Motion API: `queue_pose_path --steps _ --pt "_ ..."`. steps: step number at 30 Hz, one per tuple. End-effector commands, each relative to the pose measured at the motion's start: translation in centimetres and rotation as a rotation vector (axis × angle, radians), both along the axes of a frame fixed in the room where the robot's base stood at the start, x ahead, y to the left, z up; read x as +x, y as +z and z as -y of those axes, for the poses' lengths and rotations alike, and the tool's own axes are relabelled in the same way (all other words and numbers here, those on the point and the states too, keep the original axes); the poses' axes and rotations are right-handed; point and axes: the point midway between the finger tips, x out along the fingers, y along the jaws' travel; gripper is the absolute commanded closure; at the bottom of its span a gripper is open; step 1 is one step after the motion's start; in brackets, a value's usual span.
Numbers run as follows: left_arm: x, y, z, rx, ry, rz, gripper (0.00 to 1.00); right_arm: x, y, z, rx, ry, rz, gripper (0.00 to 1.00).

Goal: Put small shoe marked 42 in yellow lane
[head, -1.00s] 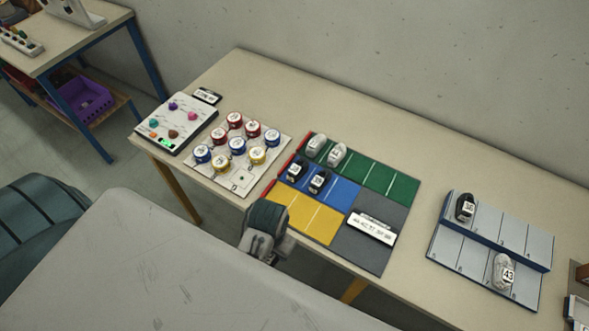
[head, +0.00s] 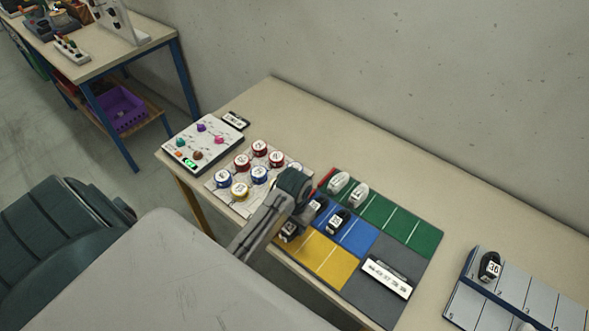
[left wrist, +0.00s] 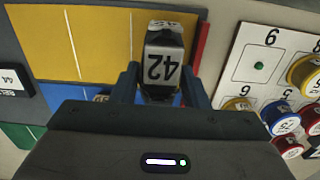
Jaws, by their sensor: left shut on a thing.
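A small black shoe with a white label reading 42 (left wrist: 163,65) is between the fingers of my left gripper (left wrist: 160,88). The gripper is shut on it. In the left wrist view the shoe is over the end slot of the yellow lane (left wrist: 100,45), beside the red strip (left wrist: 201,50). In the head view my left gripper (head: 291,212) is over the left end of the yellow lane (head: 330,262), and the held shoe (head: 290,231) shows partly behind the arm. Whether its sole touches the lane I cannot tell. My right gripper is out of view.
Two dark shoes stand in the blue lane (head: 355,237), close to my gripper. Two grey shoes stand in the green lane (head: 400,222). Several round tins sit on a white board (head: 214,187) to the left. A rack (head: 465,300) at right holds shoe 36 (head: 489,267).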

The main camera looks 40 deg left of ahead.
Motion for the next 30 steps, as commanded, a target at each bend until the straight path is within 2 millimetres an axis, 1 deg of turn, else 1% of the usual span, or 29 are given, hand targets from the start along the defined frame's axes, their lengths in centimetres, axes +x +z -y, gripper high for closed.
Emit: queue_pose_path --steps 4,9,11,21,22,23,30 --pt "0.3 -0.5 -0.2 0.000 0.000 0.000 0.83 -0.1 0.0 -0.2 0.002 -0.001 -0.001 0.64" --pt "0.2 -2.9 -0.2 -0.001 0.000 -0.002 0.83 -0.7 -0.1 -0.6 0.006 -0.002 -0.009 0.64" --pt "0.3 -3.5 -0.2 -0.001 -0.001 -0.002 0.83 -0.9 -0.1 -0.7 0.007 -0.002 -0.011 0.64" --pt "0.3 -3.8 -0.1 -0.001 -0.001 0.001 0.83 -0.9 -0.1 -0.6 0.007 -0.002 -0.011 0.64" --pt "0.3 -3.8 -0.1 -0.001 -0.001 0.002 0.56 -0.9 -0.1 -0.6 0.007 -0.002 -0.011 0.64" --pt "0.3 -3.8 -0.1 -0.001 -0.001 0.002 0.51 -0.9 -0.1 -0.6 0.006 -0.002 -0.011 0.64" --pt "0.3 -3.7 -0.1 -0.001 -0.001 0.001 0.51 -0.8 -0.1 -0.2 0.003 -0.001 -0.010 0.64"
